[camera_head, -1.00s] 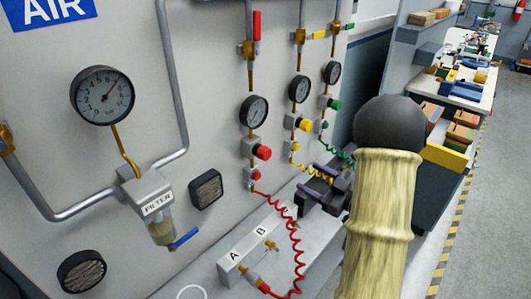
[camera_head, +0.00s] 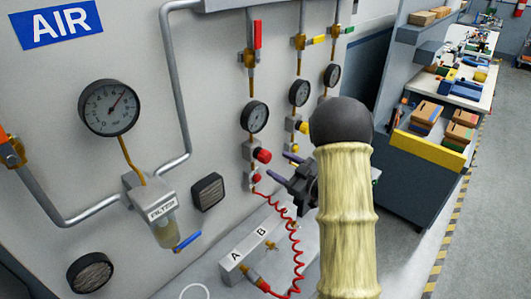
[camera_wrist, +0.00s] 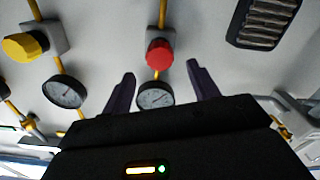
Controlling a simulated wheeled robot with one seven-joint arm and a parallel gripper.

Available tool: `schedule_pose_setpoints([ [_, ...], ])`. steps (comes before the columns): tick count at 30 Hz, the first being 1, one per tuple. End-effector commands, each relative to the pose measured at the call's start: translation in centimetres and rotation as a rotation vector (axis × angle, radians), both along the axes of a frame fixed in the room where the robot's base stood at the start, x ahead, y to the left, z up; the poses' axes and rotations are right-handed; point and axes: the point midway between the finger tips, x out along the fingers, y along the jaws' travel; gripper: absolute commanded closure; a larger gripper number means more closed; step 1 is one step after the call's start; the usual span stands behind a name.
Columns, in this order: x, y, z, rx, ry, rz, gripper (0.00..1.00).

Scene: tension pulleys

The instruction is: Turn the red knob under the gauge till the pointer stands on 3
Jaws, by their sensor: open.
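The red knob (camera_head: 262,155) sits on the panel under its gauge (camera_head: 254,115), on the red-hosed line. In the wrist view the red knob (camera_wrist: 159,54) shows beyond and between the open fingers, with its gauge (camera_wrist: 155,95) partly behind my gripper's body. The gauge is too small for me to read the pointer. My gripper (camera_head: 288,167) is open and empty, to the right of the red knob and slightly lower in the head view, apart from it. In the wrist view my gripper (camera_wrist: 160,85) has dark purple fingers on either side of the gauge.
A yellow knob (camera_wrist: 26,46) and its gauge (camera_wrist: 65,92) are close beside the red one. A red coiled hose (camera_head: 297,245) hangs below to the block marked A and B (camera_head: 240,262). A black vent (camera_wrist: 264,20) is on the panel. A larger gauge (camera_head: 109,108) is at left.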

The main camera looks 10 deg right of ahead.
Motion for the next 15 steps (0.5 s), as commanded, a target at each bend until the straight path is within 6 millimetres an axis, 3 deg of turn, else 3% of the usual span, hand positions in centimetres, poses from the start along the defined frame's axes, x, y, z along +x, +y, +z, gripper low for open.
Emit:
schedule_pose_setpoints([
  [9,4.4,3.3,0.2,0.000,0.000,0.002,0.40],
  [15,5.5,4.0,0.0,0.001,0.000,0.000,0.40],
])
